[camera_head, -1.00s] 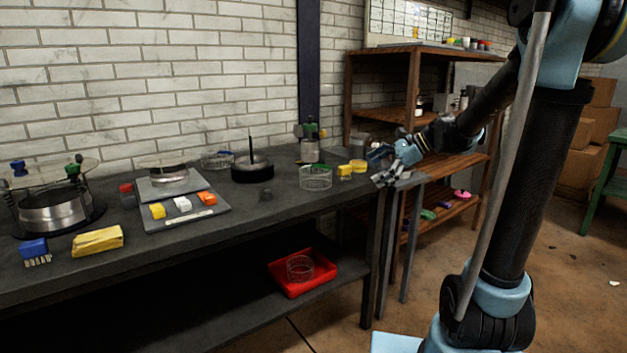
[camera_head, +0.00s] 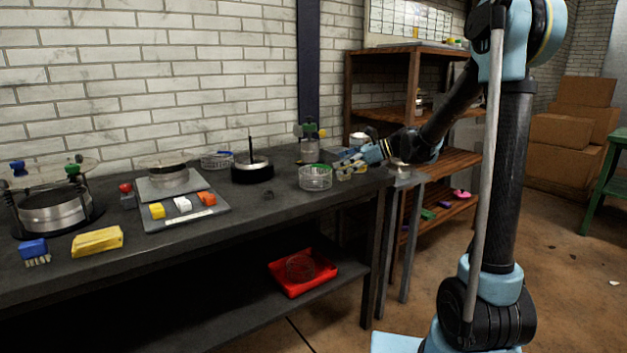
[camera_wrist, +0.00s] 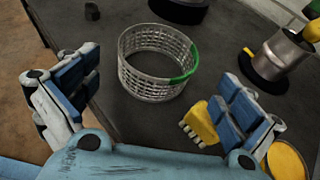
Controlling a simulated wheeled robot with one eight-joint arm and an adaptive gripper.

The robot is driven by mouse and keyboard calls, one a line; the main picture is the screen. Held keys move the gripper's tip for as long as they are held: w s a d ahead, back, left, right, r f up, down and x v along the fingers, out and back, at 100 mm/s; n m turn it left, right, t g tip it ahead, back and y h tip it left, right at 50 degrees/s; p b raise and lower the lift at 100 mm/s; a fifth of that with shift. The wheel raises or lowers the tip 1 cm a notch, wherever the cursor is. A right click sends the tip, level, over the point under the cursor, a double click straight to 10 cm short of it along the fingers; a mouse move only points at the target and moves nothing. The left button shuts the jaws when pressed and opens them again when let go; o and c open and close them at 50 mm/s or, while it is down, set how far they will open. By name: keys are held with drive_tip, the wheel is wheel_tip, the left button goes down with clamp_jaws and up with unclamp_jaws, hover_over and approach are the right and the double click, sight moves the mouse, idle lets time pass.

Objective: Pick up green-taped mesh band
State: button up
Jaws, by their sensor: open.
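The green-taped mesh band (camera_head: 315,179) is an open wire-mesh ring standing upright on the dark bench near its right end. The wrist view shows it (camera_wrist: 150,82) ahead of my gripper, with a strip of green tape (camera_wrist: 182,78) on its right side. My gripper (camera_wrist: 157,105) is open, with blue-padded fingers spread left and right. The band lies beyond and between the fingertips, apart from them. In the head view my gripper (camera_head: 348,163) is just right of the band, above the bench.
A yellow brush (camera_wrist: 198,122) is close by the right finger, partly hidden. A yellow disc (camera_wrist: 285,160) lies at the lower right. A metal canister (camera_wrist: 285,52) stands to the band's right and a black round base (camera_head: 252,172) to its left. A red tray (camera_head: 303,272) is on the lower shelf.

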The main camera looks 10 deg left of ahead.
sight(316, 171)
drive_tip(key=shift+x, duration=4.75)
drive_tip(key=shift+s, duration=0.15)
drive_tip(key=c, duration=0.7)
drive_tip(key=shift+c, duration=0.2)
